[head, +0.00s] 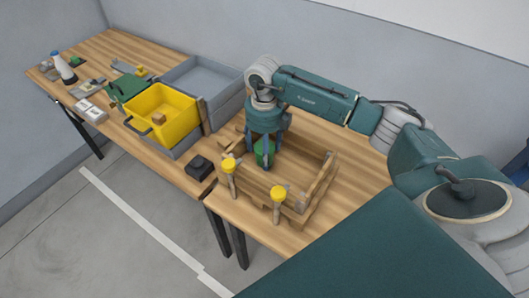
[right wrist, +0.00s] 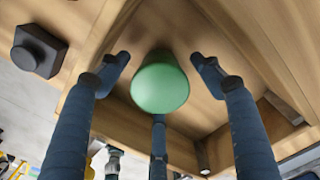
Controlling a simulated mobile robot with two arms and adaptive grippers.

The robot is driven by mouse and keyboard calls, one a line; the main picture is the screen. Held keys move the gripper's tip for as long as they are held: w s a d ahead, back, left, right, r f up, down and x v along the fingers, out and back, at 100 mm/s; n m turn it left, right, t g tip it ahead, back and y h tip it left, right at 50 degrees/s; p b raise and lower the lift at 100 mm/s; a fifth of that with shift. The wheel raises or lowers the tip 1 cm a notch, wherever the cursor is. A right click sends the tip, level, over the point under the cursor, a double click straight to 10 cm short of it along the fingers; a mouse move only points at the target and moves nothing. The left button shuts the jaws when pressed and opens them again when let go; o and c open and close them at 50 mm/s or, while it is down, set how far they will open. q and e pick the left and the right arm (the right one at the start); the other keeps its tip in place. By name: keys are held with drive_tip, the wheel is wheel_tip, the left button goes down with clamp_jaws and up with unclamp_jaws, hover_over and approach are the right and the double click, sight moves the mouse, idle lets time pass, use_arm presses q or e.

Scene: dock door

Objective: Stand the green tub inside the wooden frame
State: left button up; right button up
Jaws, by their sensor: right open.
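The green tub (head: 264,153) stands inside the wooden frame (head: 318,196), near its far left corner in the head view. The right wrist view shows the tub's round green end (right wrist: 160,84) between the fingers, with gaps on the sides. My right gripper (head: 267,150) reaches down over the tub, its blue-grey fingers open and spread around it. The fingers partly hide the tub in the head view. In the right wrist view the frame's wooden walls (right wrist: 265,60) surround the tub and fingers. My left gripper is not in view.
Two yellow-topped clamps or pegs (head: 278,192) sit at the frame's near side. A black block (head: 199,167) lies left of the frame. A yellow crate (head: 180,98) holding a small brown block and a grey bin (head: 222,72) stand farther left. Small items lie at the far table end.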

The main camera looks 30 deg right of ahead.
wheel_tip(320, 180, up, 10)
drive_tip(key=b, duration=0.2)
drive_tip(key=shift+f+b, duration=0.15)
drive_tip(key=shift+b, duration=0.15)
drive_tip(key=shift+r, duration=0.65)
